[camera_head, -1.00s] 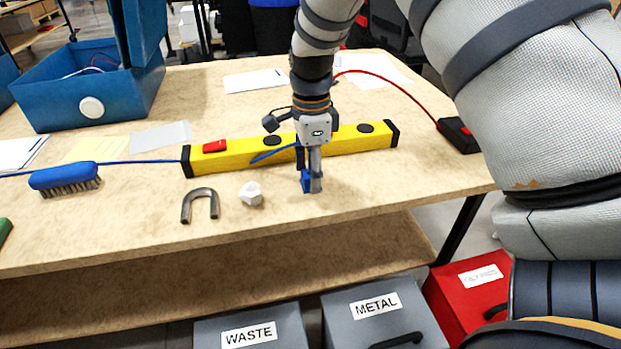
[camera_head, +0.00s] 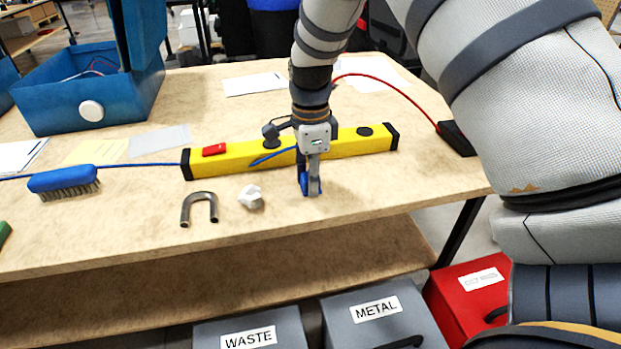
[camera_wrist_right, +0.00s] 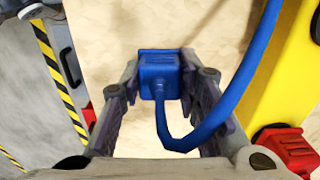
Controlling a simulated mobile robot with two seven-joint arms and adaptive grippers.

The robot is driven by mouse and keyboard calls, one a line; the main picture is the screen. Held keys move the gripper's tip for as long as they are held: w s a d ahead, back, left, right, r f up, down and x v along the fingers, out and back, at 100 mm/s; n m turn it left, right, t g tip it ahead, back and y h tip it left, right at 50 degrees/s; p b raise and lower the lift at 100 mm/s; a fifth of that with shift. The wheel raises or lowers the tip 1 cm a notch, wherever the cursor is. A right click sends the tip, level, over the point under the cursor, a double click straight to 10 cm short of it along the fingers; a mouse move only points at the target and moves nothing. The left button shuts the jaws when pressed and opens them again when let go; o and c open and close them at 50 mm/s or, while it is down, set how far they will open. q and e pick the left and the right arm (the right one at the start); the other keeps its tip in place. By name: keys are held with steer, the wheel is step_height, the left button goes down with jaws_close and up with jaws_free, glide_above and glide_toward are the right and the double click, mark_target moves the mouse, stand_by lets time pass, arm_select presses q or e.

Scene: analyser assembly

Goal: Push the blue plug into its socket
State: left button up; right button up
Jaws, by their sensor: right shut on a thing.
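The blue plug (camera_wrist_right: 158,72) sits between the fingers of my right gripper (camera_wrist_right: 158,85), which is shut on it. Its blue cable (camera_wrist_right: 240,85) loops back from the plug. In the head view my right gripper (camera_head: 311,188) points down over the table in front of the yellow socket strip (camera_head: 240,157), with the blue plug (camera_head: 303,182) partly hidden by the fingers. The plug is outside the strip. Dark round sockets (camera_head: 365,131) show on the strip's top; my wrist covers part of it. My left gripper is not in view.
A red switch (camera_head: 214,150) is on the strip. A metal U-shaped piece (camera_head: 199,206), a white nut-like piece (camera_head: 251,197) and a blue brush (camera_head: 63,180) lie left of the gripper. A blue box (camera_head: 60,100) stands at the back left.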

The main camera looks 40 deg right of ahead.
steer(key=shift+r, duration=0.4)
steer(key=r, duration=0.3)
steer(key=shift+a, duration=0.2)
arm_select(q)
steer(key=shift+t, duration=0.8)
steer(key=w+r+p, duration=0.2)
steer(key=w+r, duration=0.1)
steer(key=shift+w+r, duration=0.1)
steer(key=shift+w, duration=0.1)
arm_select(e)
steer(key=s+a+r, duration=0.6)
steer(key=a+r, duration=0.3)
steer(key=a, duration=0.3)
steer(key=shift+a, duration=0.2)
steer(key=shift+w, duration=0.15)
